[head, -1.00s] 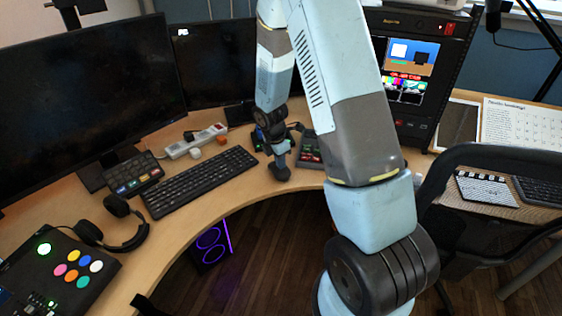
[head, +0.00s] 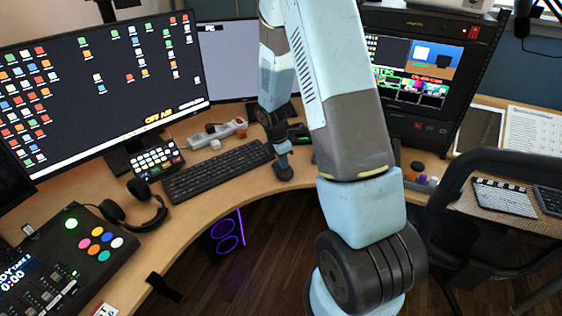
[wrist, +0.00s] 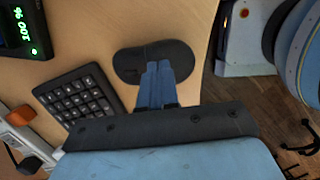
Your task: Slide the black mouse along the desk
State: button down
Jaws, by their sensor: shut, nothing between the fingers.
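The black mouse (wrist: 150,62) lies on the wooden desk (wrist: 125,25) near its front edge, right of the keyboard's number pad in the wrist view. In the head view the mouse (head: 284,172) is a small dark shape below my gripper (head: 283,151). In the wrist view my gripper (wrist: 158,68) is shut, with its blue-grey fingertips over the near side of the mouse. The fingers hide part of it. Whether they touch the mouse I cannot tell.
The black keyboard (head: 217,171) lies close left of the mouse. A power strip (head: 220,132) lies behind it. A dark device with a green display (wrist: 25,30) stands beyond the mouse. Headphones (head: 137,204) and a button panel (head: 75,255) are at left. The desk edge is close.

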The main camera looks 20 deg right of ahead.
jog(key=shift+s+a+f, duration=0.25)
jog(key=shift+s+f, duration=0.05)
jog(key=shift+w+d+r, duration=0.1)
jog(key=shift+w+r, duration=0.05)
jog(key=shift+r, duration=0.5)
jog(key=shift+a+f, duration=0.1)
jog(key=shift+a, duration=0.15)
jog(key=a, duration=0.7)
jog(key=s+a, duration=0.1)
jog(key=a, duration=0.3)
jog(key=shift+a, duration=0.3)
jog(key=s+d+r+m+t, duration=0.1)
jog(key=s+d+r+m, duration=0.15)
jog(key=r, duration=0.55)
jog(key=s+d+r+m+t, duration=0.15)
jog(key=r+m, duration=0.25)
jog(key=r, duration=0.4)
jog(key=s+d+r+m, duration=0.1)
jog(key=s+r+m, duration=0.2)
jog(key=r, duration=0.5)
jog(key=s+d+r+m+t+y, duration=0.1)
jog(key=s+r+m, duration=0.4)
jog(key=s, duration=0.4)
jog(key=s+d+r+m+t+y, duration=0.1)
jog(key=s+r+m, duration=0.3)
jog(key=s+r, duration=0.3)
jog(key=shift+s+r+m+t, duration=0.35)
jog(key=shift+s+r, duration=0.05)
jog(key=shift+s, duration=0.65)
